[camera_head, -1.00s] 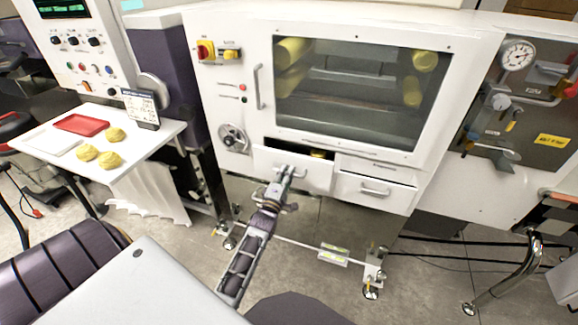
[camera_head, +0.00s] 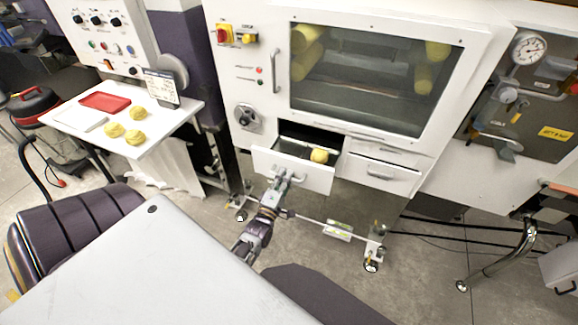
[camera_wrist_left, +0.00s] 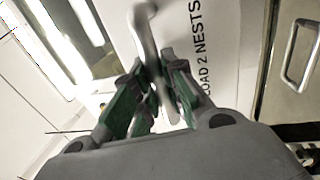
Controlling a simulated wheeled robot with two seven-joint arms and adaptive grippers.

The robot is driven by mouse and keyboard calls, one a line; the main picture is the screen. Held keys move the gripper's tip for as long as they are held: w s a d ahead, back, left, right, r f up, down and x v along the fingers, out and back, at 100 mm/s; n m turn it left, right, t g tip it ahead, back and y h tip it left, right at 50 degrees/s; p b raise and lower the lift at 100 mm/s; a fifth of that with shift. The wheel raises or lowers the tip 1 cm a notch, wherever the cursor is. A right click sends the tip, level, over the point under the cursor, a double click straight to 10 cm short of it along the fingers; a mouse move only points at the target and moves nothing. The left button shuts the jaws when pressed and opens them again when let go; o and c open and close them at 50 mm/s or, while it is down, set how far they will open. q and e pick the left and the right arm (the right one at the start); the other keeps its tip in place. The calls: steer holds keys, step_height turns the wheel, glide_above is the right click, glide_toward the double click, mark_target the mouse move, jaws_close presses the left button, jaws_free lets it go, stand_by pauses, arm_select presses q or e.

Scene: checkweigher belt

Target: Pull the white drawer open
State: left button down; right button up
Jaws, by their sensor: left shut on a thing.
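The white drawer (camera_head: 312,178) is under the machine's window, on the left of two drawers. It stands partly out, and a yellow round piece (camera_head: 319,156) shows inside it. My left gripper (camera_head: 284,180) is at the drawer's front and shut on its metal handle. In the left wrist view the handle (camera_wrist_left: 146,32) runs between the two fingers (camera_wrist_left: 157,95), beside printed black text on the white front. My right gripper is in no view.
A second white drawer (camera_head: 378,173) on the right is shut. A white side table (camera_head: 75,120) at left holds a red tray (camera_head: 105,101) and yellow pieces. My tabletop-like grey body panel fills the lower left.

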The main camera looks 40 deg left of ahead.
arm_select(q)
steer(key=shift+v, duration=0.9)
steer(key=shift+r, duration=0.1)
steer(key=c, duration=1.5)
jaws_free()
steer(key=shift+o, duration=0.2)
steer(key=shift+s, duration=0.1)
steer(key=v, duration=1.1)
steer(key=shift+s, duration=0.4)
steer(key=shift+d, duration=0.1)
